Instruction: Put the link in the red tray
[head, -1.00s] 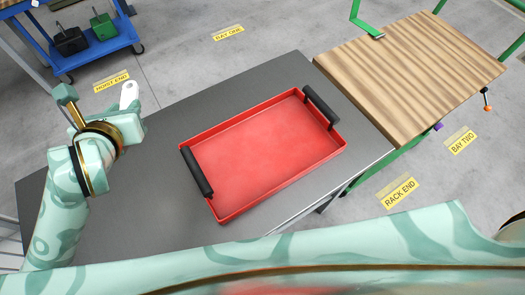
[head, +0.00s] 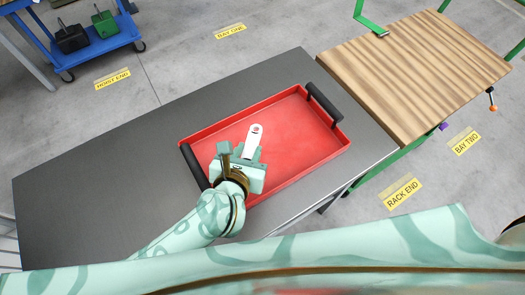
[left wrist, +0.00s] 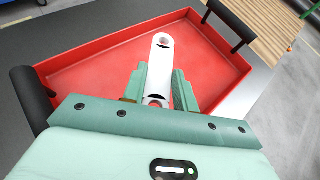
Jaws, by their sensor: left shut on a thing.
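The link is a white bar with a round hole at its end, and it shows in the head view (head: 254,138) and in the left wrist view (left wrist: 161,60). My left gripper (head: 246,160) is shut on the link, with a finger on either side of it in the left wrist view (left wrist: 158,88). The red tray (head: 315,165) lies on the grey table with a black handle at each end. The gripper and the link are over the left half of the tray; their height above its floor is hard to tell. My right gripper is not in view.
The grey table (head: 90,170) is bare to the left of the tray. A wooden-topped bench (head: 415,75) adjoins at the right. The tray's black handles (head: 194,166) (head: 323,104) stand up above its rim. A blue cart (head: 105,45) stands on the floor at the upper left.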

